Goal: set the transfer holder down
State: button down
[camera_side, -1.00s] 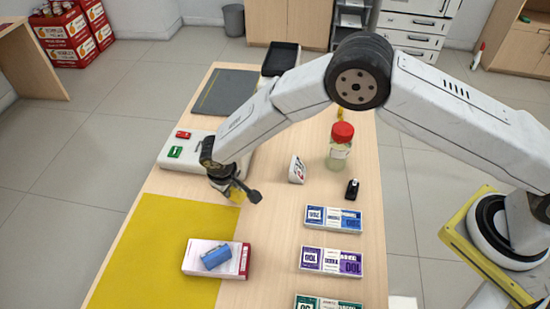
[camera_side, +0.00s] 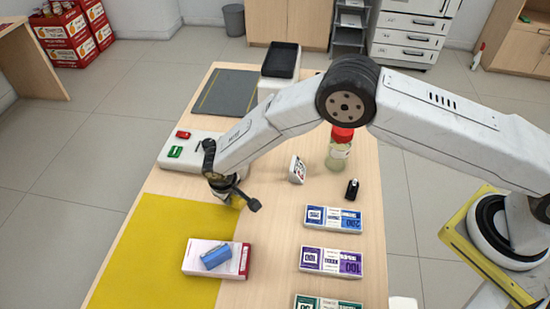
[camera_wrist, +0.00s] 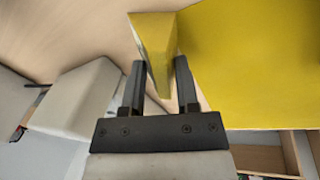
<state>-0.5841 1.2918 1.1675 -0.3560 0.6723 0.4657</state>
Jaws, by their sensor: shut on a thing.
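My gripper (camera_wrist: 160,95) is shut on a yellow wedge-like block, which I take to be the transfer holder (camera_wrist: 153,38). The block stands between the two dark fingers in the wrist view. In the side view my gripper (camera_side: 226,192) points down at the far right corner of the yellow mat (camera_side: 150,240), and the holder is mostly hidden there. The mat also shows at the upper right of the wrist view (camera_wrist: 255,60). I cannot tell whether the holder touches the surface.
A pink-and-white box (camera_side: 197,270) with a blue bundle (camera_side: 217,257) lies on the mat. A pale device (camera_side: 168,161) with red and green pieces is close behind my gripper. Banknote bundles (camera_side: 333,219) line the right. A red-capped bottle (camera_side: 337,158) and white wedge (camera_side: 297,170) stand behind.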

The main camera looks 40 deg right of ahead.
jog(key=shift+c, duration=1.7)
grip_release()
jog(key=shift+r, duration=0.15)
jog(key=v, duration=1.2)
jog(key=s+d+r+m+y, duration=0.1)
jog(key=s+d+r, duration=0.25)
jog(key=d, duration=0.55)
jog(key=s+d+r+m, duration=0.1)
jog(key=s+d+r, duration=0.1)
jog(key=d+r, duration=0.5)
jog(key=s+d+m, duration=0.2)
jog(key=s+d, duration=1.1)
jog(key=shift+d+r+m+t+y, duration=0.25)
jog(key=shift+r+m+t+y, duration=0.05)
jog(key=shift+r+t+y, duration=0.15)
